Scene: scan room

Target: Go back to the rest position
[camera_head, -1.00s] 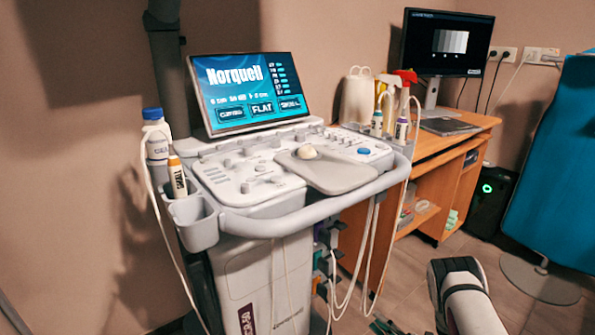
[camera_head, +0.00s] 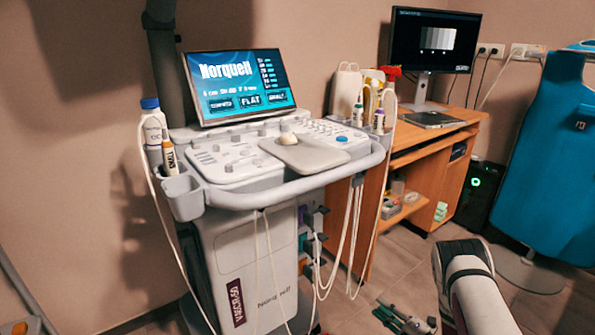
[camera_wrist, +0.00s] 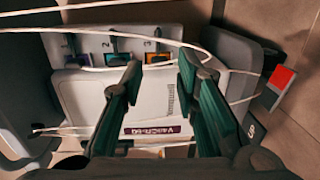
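My gripper (camera_wrist: 161,68) shows in the wrist view with its two green-padded fingers spread apart and nothing held between them. In the head view, part of my gripper (camera_head: 403,318) shows low at the bottom edge, beside my white arm link. The ultrasound cart (camera_head: 235,245) stands left of it, with its lit screen (camera_head: 240,86) and control panel. In the wrist view, the cart's side (camera_wrist: 165,98) lies beyond the fingers, with ports numbered 1, 2 and 3. I cannot tell the exact gap between fingers and cart.
White cables (camera_head: 320,260) hang in loops from the cart, and some cross the wrist view close to the fingers. A wooden desk (camera_head: 420,160) with a monitor (camera_head: 433,42) stands behind.

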